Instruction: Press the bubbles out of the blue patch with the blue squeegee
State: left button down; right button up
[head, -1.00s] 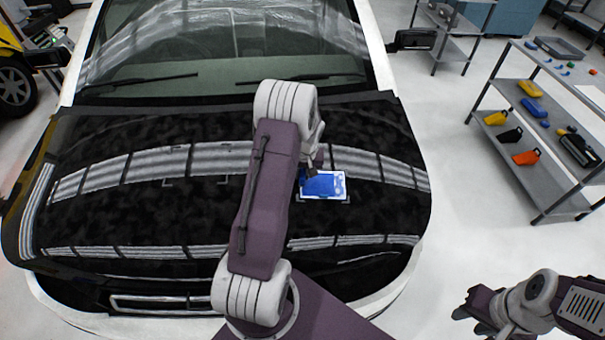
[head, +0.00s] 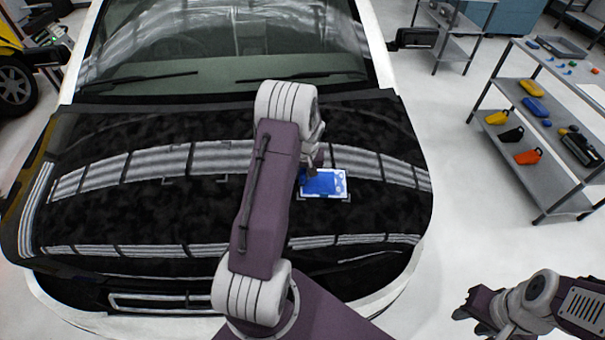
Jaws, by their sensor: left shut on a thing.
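The blue patch (head: 327,184) lies on the black car hood, right of centre in the head view. It has a pale edge, and lighter round spots show toward its right side. My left gripper (head: 311,172) is at the patch's upper left corner, partly hidden by my own arm. It is shut on a small blue thing, apparently the blue squeegee (head: 303,176), at the patch's left end. I cannot tell whether the squeegee touches the patch. My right gripper (head: 469,304) is empty and open, at the lower right, away from the hood.
The car hood (head: 120,215) fills the middle, with thin corner marks on it. A grey shelf rack (head: 560,200) stands at the right with yellow, black, orange and blue tools. The floor between hood and rack is clear.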

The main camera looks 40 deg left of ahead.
aim_at(321, 180)
pick_arm(q)
jog(key=shift+f, duration=0.15)
jog(key=shift+w+d+b, duration=0.35)
jog(key=shift+w+d, duration=0.35)
jog(key=shift+d, duration=0.2)
jog(key=shift+w+d+f+b, duration=0.2)
jog(key=shift+w+d+b, duration=0.1)
jog(key=shift+w+d, duration=0.3)
jog(key=shift+d, duration=0.25)
jog(key=shift+w+d, duration=0.7)
jog(key=shift+d, duration=0.2)
